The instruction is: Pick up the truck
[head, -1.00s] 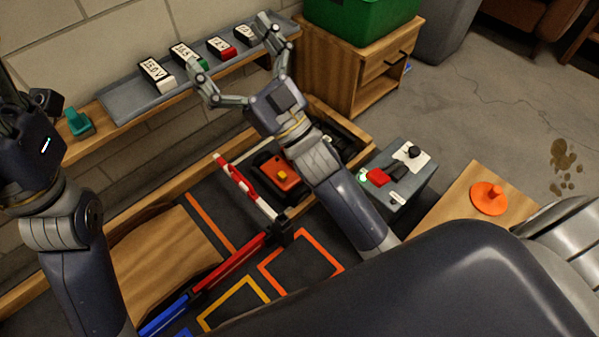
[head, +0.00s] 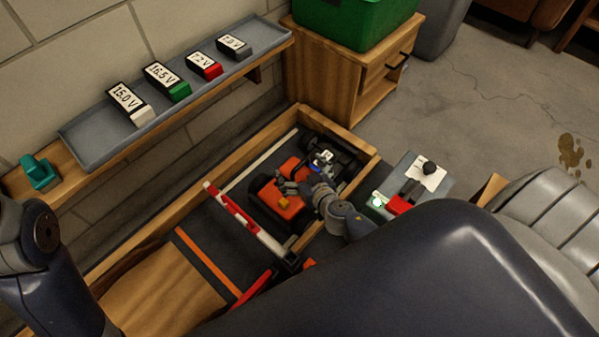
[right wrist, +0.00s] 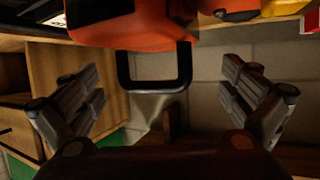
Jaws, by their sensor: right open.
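The truck (head: 280,198), orange and black, sits in the wooden-walled bay beyond the red-and-white barrier in the head view. My right gripper (head: 312,184) is low over the truck's right side there, and its fingers are hard to make out. In the right wrist view, my right gripper (right wrist: 161,78) is open and empty, with its fingers spread wide to either side. The truck's orange body (right wrist: 130,25) and a black bar loop on it (right wrist: 153,85) lie between and above the fingers. My left gripper is out of view; only part of its arm shows.
A red-and-white barrier (head: 240,218) stands beside the truck. The bay's wooden wall (head: 215,185) runs behind. A grey control box (head: 425,180) stands to the right. A grey tray (head: 90,150) holds several voltage-labelled blocks. A green bin (head: 355,20) sits on a wooden cabinet (head: 340,75).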

